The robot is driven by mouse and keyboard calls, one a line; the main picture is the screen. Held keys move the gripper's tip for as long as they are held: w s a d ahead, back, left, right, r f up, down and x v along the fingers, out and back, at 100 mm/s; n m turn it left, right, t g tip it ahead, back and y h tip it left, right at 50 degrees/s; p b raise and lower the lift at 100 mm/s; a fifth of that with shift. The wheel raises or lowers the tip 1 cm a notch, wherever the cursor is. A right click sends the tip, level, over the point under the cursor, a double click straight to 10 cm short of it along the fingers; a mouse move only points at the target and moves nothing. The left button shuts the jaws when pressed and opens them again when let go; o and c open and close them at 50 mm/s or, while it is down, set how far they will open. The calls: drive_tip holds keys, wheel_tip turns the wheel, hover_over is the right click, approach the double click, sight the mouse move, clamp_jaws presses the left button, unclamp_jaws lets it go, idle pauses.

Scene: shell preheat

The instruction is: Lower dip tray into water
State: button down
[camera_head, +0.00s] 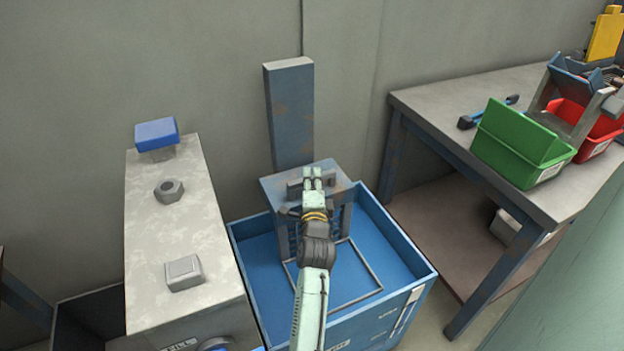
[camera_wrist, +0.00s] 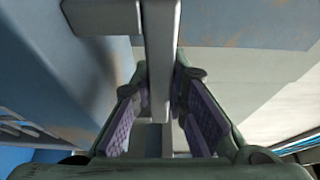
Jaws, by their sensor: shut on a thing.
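The blue tank (camera_head: 405,250) stands on the floor in the middle of the head view, with a blue surface inside that looks like water. A thin grey square frame (camera_head: 365,302), apparently part of the dip tray, shows inside it; its exact depth is unclear. A grey-blue carriage (camera_head: 275,190) sits at a tall post above the tank's back. My gripper (camera_head: 313,180) is over the tank at the carriage and is shut on a grey handle bar. In the wrist view the bar (camera_wrist: 160,50) runs between the purple pads of my gripper (camera_wrist: 160,100). My arm hides part of the frame.
The blue-grey post (camera_head: 290,115) rises behind the tank. A pale machine cabinet (camera_head: 165,235) with a blue block on top stands close on the left. A workbench (camera_head: 430,105) with green (camera_head: 520,145) and red bins (camera_head: 585,125) stands at the right. The wall is behind.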

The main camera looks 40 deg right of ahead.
wheel_tip(320, 180, down, 9)
drive_tip(key=b, duration=0.5)
drive_tip(key=shift+b, duration=0.35)
drive_tip(key=c, duration=1.8)
unclamp_jaws()
drive_tip(key=shift+o, duration=1.2)
drive_tip(key=shift+r, duration=0.1)
drive_tip(key=v, duration=1.2)
